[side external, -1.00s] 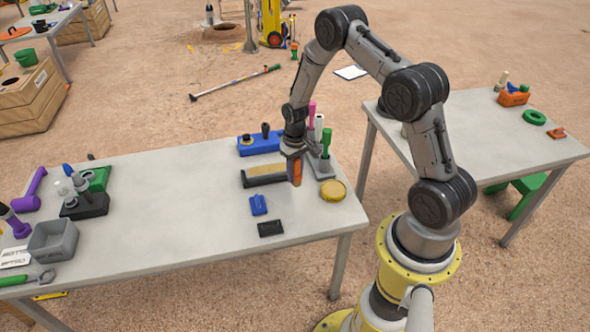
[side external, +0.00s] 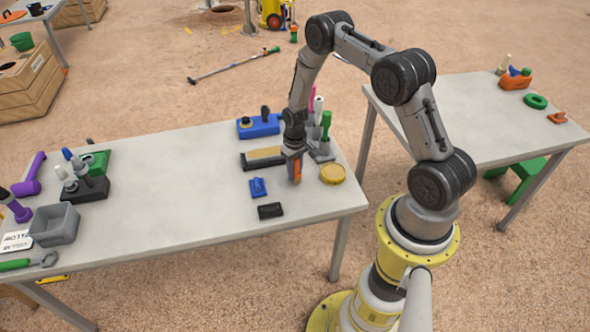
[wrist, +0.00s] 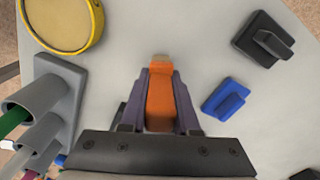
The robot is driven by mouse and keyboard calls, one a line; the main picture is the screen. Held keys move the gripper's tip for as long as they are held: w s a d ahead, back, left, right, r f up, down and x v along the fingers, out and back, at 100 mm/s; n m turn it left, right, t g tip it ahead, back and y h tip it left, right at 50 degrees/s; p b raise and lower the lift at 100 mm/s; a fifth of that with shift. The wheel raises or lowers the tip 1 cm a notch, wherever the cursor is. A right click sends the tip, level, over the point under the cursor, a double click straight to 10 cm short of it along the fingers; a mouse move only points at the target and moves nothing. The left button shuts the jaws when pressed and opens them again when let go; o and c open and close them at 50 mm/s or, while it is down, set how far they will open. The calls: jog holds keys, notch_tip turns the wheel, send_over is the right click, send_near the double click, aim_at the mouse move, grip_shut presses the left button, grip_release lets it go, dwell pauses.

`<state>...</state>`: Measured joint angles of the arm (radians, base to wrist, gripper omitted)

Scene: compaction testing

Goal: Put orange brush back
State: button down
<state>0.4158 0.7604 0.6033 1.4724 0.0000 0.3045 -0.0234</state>
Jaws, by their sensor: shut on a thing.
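The orange brush (side external: 297,173) is held in my gripper (side external: 295,157) above the right part of the table. In the wrist view the orange brush (wrist: 160,100) sits between the two fingers of my gripper (wrist: 160,110), which are shut on it. A grey holder with tubes (side external: 322,153) stands just right of the gripper, with pink, white and green handles in it. In the wrist view the grey holder (wrist: 62,85) is at the left, a green handle in one tube. Whether the brush's lower end touches the table is hard to tell.
A yellow round tin (side external: 333,174), a blue block with a grip (side external: 258,188) and a black one (side external: 270,211) lie close to the gripper. A black tray with a tan top (side external: 264,158) and a blue box (side external: 258,125) are behind. The table's middle (side external: 180,190) is clear.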

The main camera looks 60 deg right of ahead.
jog(key=shift+f, duration=0.4)
dwell(0.3)
jog(key=c, duration=1)
grip_release()
jog(key=shift+o, duration=0.3)
jog(key=o, duration=0.5)
jog(key=c, duration=0.4)
jog(key=shift+o, duration=0.2)
jog(key=shift+r, duration=0.15)
jog(key=shift+r, duration=3.9)
